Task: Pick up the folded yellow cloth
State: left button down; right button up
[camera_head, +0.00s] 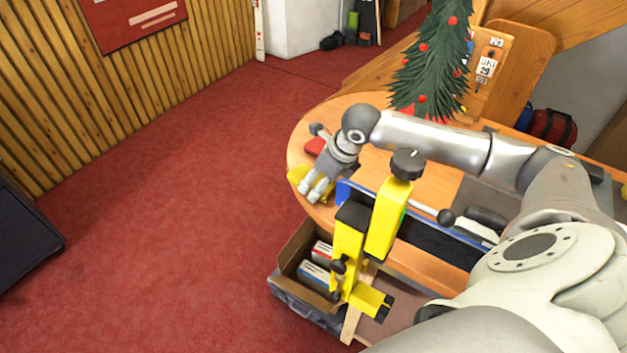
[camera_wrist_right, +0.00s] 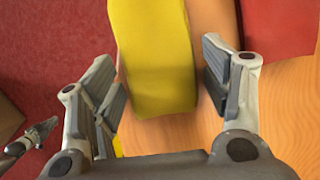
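The folded yellow cloth (camera_head: 296,174) lies at the left end of the wooden bench, partly hidden by my right gripper. In the right wrist view the cloth (camera_wrist_right: 155,55) runs from the top edge down between the two fingers. My right gripper (camera_head: 319,187) points down over the cloth. In the right wrist view the gripper (camera_wrist_right: 160,72) is open, with a gap between each finger and the cloth. Whether its fingertips reach down past the cloth's top, I cannot tell.
A red item (camera_head: 314,146) lies beside the cloth, and in the right wrist view it (camera_wrist_right: 278,25) is right of the fingers. A yellow clamp with a black knob (camera_head: 383,222) stands at the bench's front edge. A box of books (camera_head: 292,262) is below. A small tree (camera_head: 436,65) stands behind.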

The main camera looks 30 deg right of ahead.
jog(key=c, duration=0.5)
notch_tip(320, 180, up, 9)
jog(key=b, duration=0.2)
jog(key=shift+b, duration=0.35)
jog(key=shift+r, duration=0.55)
